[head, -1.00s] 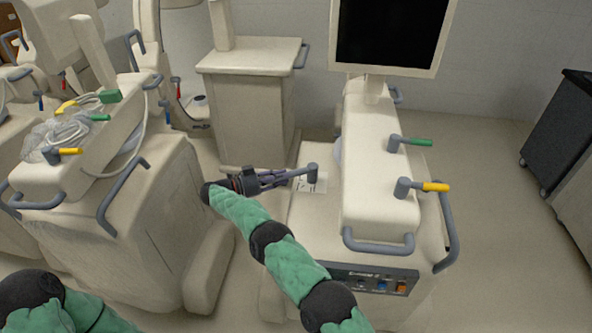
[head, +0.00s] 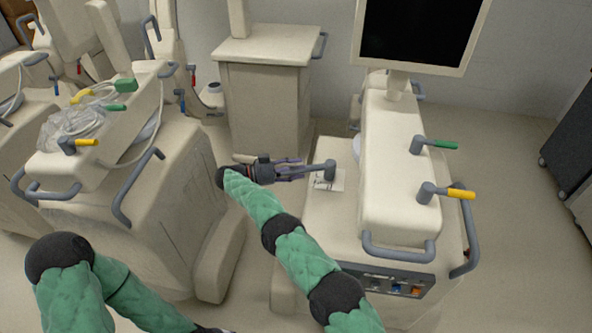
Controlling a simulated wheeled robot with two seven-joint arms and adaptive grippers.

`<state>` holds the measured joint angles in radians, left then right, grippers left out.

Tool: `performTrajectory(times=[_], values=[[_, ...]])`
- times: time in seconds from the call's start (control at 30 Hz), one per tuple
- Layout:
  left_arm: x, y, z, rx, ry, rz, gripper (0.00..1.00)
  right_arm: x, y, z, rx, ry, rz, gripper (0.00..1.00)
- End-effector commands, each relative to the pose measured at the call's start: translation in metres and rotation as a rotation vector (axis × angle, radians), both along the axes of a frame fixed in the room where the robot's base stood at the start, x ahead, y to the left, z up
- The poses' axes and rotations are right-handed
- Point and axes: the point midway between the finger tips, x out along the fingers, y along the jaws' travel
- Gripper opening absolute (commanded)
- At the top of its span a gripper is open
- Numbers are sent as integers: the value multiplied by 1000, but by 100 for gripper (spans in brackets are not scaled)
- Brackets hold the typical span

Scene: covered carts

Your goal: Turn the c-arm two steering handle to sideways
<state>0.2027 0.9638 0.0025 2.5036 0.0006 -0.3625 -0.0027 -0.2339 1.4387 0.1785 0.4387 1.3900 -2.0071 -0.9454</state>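The cart with the screen (head: 396,170) stands right of centre. A grey post handle (head: 329,168) rises from its left ledge, above a small white label, and its lever points left. I cannot read which handle is the c-arm two steering handle. My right gripper (head: 302,168) is level with this lever, its fingers pointing right and reaching around or beside the lever's end. Whether they are closed on it is not clear.
The same cart carries a green-tipped handle (head: 437,144), a yellow-tipped handle (head: 447,192) and a front rail (head: 400,250). Another cart (head: 150,200) with plastic-wrapped cables stands left. A pale cabinet (head: 265,90) stands behind. Floor shows between the carts and at right.

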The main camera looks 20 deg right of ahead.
Motion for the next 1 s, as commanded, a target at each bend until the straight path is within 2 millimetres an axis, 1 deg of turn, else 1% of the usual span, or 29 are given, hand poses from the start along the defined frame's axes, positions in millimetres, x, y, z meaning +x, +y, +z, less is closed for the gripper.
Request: performTrajectory(times=[0.23, 0.37, 0.53, 0.7, 0.73, 0.9, 1.0], values=[[0, 0, 0, 0, -1, 0, 45, -1, 0, -3, 0, 8, -2, 48], [0, 0, 0, 0, -1, 0, 45, -1, 0, 3, 0, 6, -3, 48], [0, 0, 0, 0, -1, 0, 45, -1, 0, 23, 0, 2, -3, 48], [0, 0, 0, 0, 0, 0, 45, 0, 0, 60, -1, -5, -2, 48], [0, 0, 0, 0, 0, 0, 45, 0, 0, 65, 0, -4, -2, 48], [0, 0, 0, 0, 0, 0, 45, 0, 0, 86, -1, 1, -1, 48], [0, 0, 0, 0, 0, 0, 45, 0, 0, 93, -1, 3, -1, 48]])
